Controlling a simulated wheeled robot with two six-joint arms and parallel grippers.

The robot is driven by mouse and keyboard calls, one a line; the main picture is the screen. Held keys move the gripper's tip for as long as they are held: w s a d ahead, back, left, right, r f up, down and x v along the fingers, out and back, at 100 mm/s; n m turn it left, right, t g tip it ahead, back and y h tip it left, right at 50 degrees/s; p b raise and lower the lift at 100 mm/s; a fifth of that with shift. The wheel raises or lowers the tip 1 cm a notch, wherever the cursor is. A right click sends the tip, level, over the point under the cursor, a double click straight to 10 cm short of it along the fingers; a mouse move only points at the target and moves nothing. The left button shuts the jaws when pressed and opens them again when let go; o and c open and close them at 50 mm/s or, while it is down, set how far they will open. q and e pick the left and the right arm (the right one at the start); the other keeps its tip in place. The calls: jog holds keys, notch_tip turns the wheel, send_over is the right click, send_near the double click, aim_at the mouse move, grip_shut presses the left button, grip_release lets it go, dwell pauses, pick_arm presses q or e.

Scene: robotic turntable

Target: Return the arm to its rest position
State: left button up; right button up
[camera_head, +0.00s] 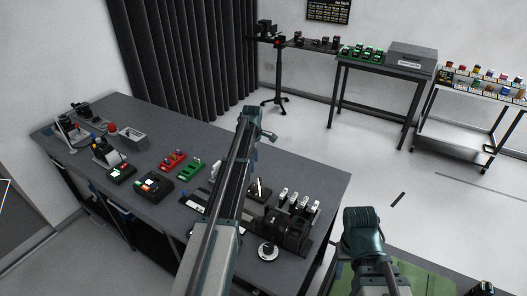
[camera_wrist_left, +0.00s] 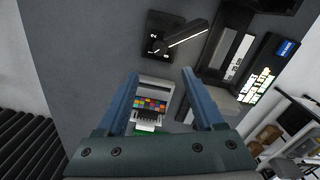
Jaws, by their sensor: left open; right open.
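My left gripper (camera_wrist_left: 162,74) is open in the left wrist view, with two blue fingers apart and nothing held between them. Beyond the fingers is a white device with coloured keys (camera_wrist_left: 150,104), partly hidden by the gripper. In the head view my left arm (camera_head: 232,170) reaches up over the right part of the dark workbench (camera_head: 225,125); its gripper cannot be made out there. My right arm (camera_head: 364,235) is folded at the lower right, off the bench's right edge, and its gripper is not visible.
The bench carries red (camera_head: 173,161) and green (camera_head: 190,170) racks, a black device (camera_head: 154,185) and a dark fixture (camera_head: 287,230) at its right end. A curtain (camera_head: 185,55) hangs behind. A side table (camera_head: 375,65) and shelf (camera_head: 470,100) stand far right. Floor between is mostly clear.

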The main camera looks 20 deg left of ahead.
pick_arm(q)
jog(key=s+d+m, duration=1)
jog(key=s, duration=0.4)
jog(key=s+d+m, duration=0.9)
jog(key=s+d, duration=0.1)
jog(key=s, duration=0.3)
jog(key=s+d+f+m+b, duration=0.2)
jog(key=s+d, duration=0.1)
jog(key=d, duration=0.2)
jog(key=s+d+f+m+y+b, duration=0.1)
jog(key=s+d+f+m+b, duration=0.1)
jog(key=d, duration=0.4)
jog(key=shift+s+f+m+b, duration=0.3)
jog(key=shift+s+m+b, duration=0.1)
jog(key=shift+s, duration=0.2)
